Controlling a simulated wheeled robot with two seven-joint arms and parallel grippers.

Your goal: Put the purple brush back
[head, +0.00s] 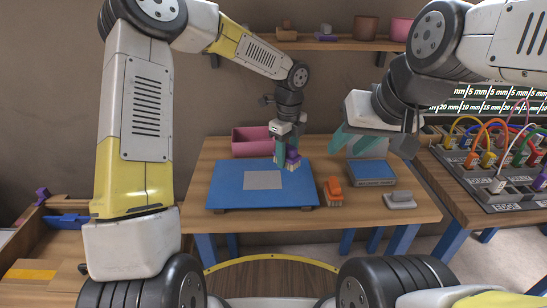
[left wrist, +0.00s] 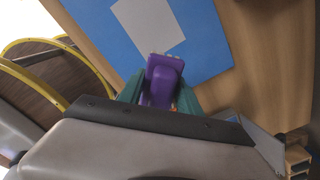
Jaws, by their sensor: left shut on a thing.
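My left gripper (head: 284,152) is shut on the purple brush (head: 293,160) above the back right part of the blue board (head: 225,185). In the left wrist view, the purple brush (left wrist: 162,80) sits between the teal fingers with its pale bristle end pointing away, over the blue board (left wrist: 205,40). I cannot tell whether the bristles touch the board. My right gripper (head: 357,141) is open and empty above the table's back right side.
An orange brush (head: 333,191), a grey brush (head: 400,200) and a blue-topped box (head: 372,174) stand right of the board. A pink bin (head: 250,142) is behind it. A wall shelf (head: 345,44) holds pots and small items. A cable panel (head: 505,190) is at right.

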